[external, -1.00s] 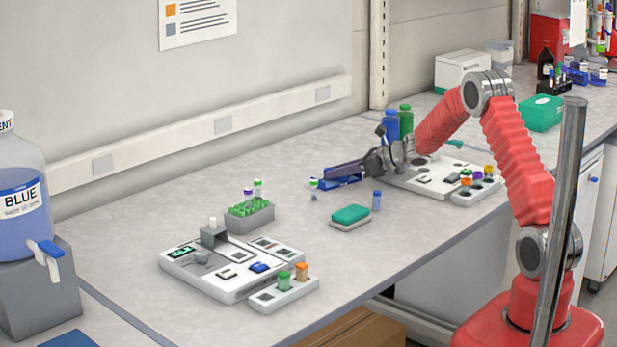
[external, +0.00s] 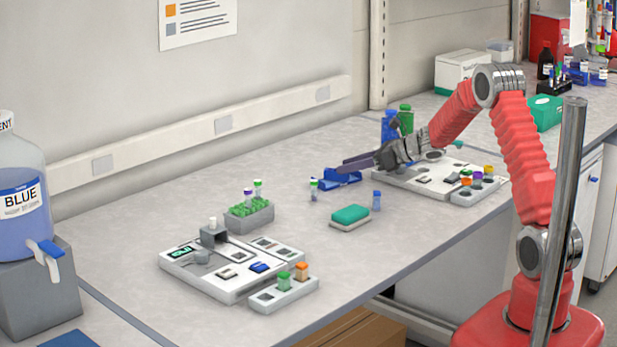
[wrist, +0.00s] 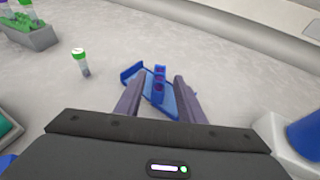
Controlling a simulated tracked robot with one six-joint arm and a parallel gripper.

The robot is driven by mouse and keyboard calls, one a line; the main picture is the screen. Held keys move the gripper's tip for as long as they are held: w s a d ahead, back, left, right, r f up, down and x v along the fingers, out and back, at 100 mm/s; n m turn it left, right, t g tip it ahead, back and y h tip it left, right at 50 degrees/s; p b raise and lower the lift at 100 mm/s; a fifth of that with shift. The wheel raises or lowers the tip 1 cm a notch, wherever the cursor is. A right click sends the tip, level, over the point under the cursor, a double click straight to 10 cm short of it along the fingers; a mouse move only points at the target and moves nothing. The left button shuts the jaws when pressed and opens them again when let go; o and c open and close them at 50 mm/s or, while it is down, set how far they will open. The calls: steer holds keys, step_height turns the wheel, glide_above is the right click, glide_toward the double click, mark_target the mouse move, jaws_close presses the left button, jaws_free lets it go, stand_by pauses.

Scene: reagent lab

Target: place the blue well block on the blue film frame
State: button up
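The blue well block (wrist: 159,87), with dark reddish wells, shows in the wrist view between my fingers but apart from both. It appears to rest on the blue film frame (wrist: 131,73), which lies on the bench with one end raised. In the external view the film frame (external: 345,181) sits left of the right-hand white station; the block is hard to tell apart from it there. My gripper (external: 358,163) is open and empty, above and a little right of the frame. It also shows in the wrist view (wrist: 158,92), fingers spread on either side of the block.
A capped vial (external: 313,190) stands close left of the frame. A green-topped sponge-like block (external: 350,215) and a blue vial (external: 376,200) are nearer the front. A white station (external: 400,181) lies right, blue (external: 390,127) and green bottles (external: 406,119) behind.

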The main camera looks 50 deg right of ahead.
steer(key=v, duration=0.7)
steer(key=shift+s+d, duration=0.15)
steer(key=shift+s, duration=0.15)
steer(key=shift+r, duration=0.1)
steer(key=s+a+r+n+g+y, duration=0.1)
steer(key=s+a+r+n+g, duration=0.25)
steer(key=s+a+n, duration=0.65)
steer(key=s+a+r+n+g, duration=0.3)
steer(key=s+a+r+n, duration=0.3)
steer(key=a, duration=0.5)
steer(key=s+f+n+h, duration=0.1)
steer(key=s+n+h, duration=0.5)
steer(key=s+n, duration=0.9)
steer(key=shift+s+a+n, duration=0.15)
steer(key=shift+s+n, duration=0.15)
steer(key=shift+s, duration=3.65)
